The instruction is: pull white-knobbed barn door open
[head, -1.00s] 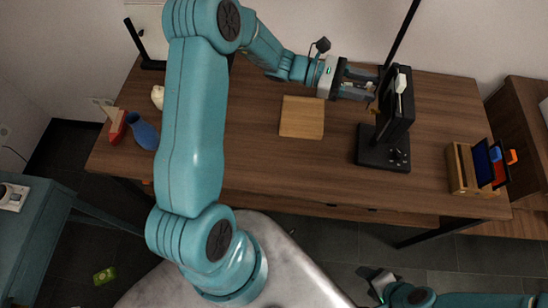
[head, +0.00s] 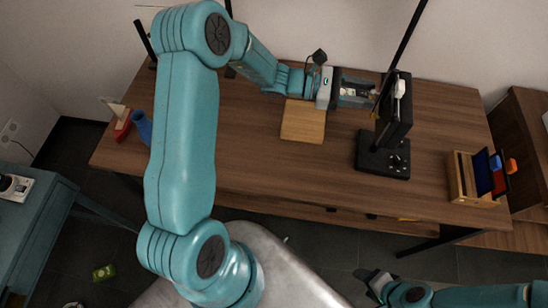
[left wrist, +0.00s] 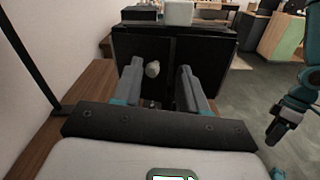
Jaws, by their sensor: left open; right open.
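The barn door fixture (head: 397,115) is a black upright box on a black base at the right of the table. In the left wrist view its black front (left wrist: 210,72) shows a vertical seam. A white knob (left wrist: 152,69) sticks out left of the seam. My left gripper (head: 374,96) is open and level with that front. In the wrist view the knob appears between its two fingers, closer to the left one; contact cannot be told. My right gripper (head: 368,279) is open and empty, low in front of the table.
A wooden board (head: 303,121) lies on the table left of the fixture. A wooden rack (head: 464,178) with blue and red items stands at the right. A thin black pole (head: 408,40) rises behind the fixture. A blue vase (head: 141,127) and red-based object (head: 122,125) are at the left.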

